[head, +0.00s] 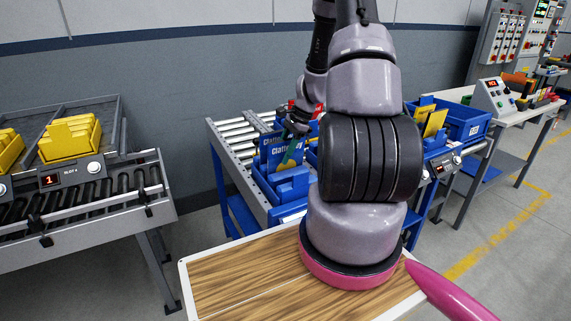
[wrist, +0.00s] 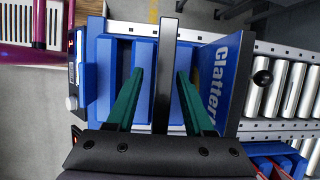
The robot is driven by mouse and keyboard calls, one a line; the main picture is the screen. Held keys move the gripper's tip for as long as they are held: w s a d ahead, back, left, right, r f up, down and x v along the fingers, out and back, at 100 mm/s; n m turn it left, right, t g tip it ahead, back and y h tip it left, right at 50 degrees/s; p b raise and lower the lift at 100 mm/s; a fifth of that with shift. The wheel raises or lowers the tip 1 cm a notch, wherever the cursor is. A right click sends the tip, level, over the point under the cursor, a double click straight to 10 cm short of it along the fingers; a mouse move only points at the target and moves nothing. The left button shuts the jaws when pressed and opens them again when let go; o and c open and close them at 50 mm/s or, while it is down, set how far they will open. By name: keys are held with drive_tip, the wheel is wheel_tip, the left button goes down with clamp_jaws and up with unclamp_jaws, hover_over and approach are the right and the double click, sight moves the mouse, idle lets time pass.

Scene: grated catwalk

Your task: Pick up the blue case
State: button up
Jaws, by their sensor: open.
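A blue case (wrist: 217,80) with pale "Clatter" lettering leans in a blue holder (wrist: 105,80) in the wrist view, to the right of both fingers. In the head view a blue lettered case (head: 272,150) stands in the same holder (head: 292,187) on the roller conveyor. My gripper (wrist: 161,72) is open, with its green fingers reaching down over the holder. A thin dark upright edge (wrist: 168,60) shows between the fingers; I cannot tell which case it belongs to. In the head view my arm hides part of the holder, and my gripper (head: 297,128) is at the case.
Another blue bin (head: 465,122) stands right of my arm. A wood-topped table (head: 235,270) is in front. A left conveyor (head: 85,215) carries yellow holders (head: 70,138). A control-box bench (head: 495,97) is at right.

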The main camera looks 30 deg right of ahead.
clamp_jaws()
idle(1.5)
